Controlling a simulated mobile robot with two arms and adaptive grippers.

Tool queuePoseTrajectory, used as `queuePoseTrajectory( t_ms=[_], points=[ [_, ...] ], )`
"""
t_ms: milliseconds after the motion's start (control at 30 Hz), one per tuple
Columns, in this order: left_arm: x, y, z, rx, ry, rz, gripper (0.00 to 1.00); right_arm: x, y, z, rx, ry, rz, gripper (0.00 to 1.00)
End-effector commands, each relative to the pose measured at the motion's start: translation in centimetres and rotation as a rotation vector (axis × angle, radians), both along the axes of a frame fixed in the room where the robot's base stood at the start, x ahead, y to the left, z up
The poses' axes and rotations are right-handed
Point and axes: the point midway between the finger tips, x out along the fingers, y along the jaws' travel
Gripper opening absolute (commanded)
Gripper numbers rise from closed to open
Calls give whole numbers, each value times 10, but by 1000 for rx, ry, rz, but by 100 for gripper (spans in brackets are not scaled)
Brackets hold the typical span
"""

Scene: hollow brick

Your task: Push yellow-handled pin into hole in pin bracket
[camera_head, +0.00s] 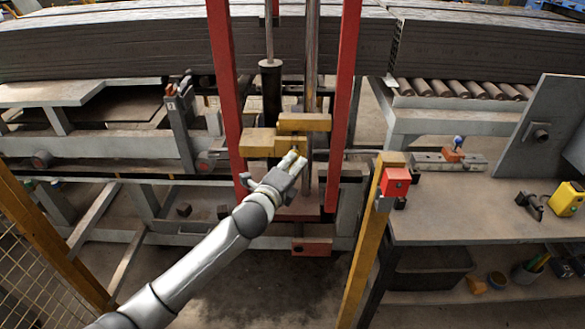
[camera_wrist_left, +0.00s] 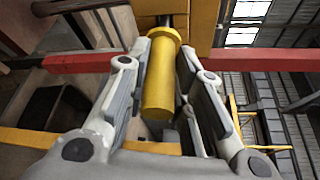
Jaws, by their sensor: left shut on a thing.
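The yellow handle of the pin (camera_wrist_left: 161,80) lies between the two fingers of my left gripper (camera_wrist_left: 165,95) in the left wrist view. The gripper is shut on it. The handle's far end has a wider collar, and a dark shaft (camera_wrist_left: 166,20) shows beyond it, leading towards a yellow block. In the head view my left gripper (camera_head: 291,165) is at the front of the yellow pin bracket (camera_head: 262,141), between two red posts. The fingers hide most of the handle there. The hole is hidden, and I cannot tell how deep the shaft sits. My right gripper is not in view.
Red posts (camera_head: 225,85) and (camera_head: 342,100) flank the bracket. A yellow post (camera_head: 362,240) with a red box (camera_head: 395,182) stands to the right, beside a grey workbench (camera_head: 470,218). Yellow fencing (camera_head: 50,240) is at the left. Dark floor (camera_head: 270,270) lies open in front.

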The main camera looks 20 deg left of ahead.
Motion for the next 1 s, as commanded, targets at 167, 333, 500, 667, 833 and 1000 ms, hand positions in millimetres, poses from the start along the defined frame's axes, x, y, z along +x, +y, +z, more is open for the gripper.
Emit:
queuePoseTrajectory(
  t_ms=[167, 333, 500, 667, 833, 1000],
  points=[
    [4, 1, 2, 0, -3, 0, 0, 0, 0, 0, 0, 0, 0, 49],
    [6, 2, 1, 0, -3, -1, 0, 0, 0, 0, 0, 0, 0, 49],
    [9, 3, 1, 1, -3, -1, 0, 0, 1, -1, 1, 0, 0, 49],
    [12, 3, 2, 0, -4, -1, 0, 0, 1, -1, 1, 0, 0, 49],
    [15, 4, 1, 1, -3, -1, 0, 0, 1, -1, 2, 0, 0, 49],
    [18, 5, 1, 1, -2, -1, 0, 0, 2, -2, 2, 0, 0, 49]
  ],
)
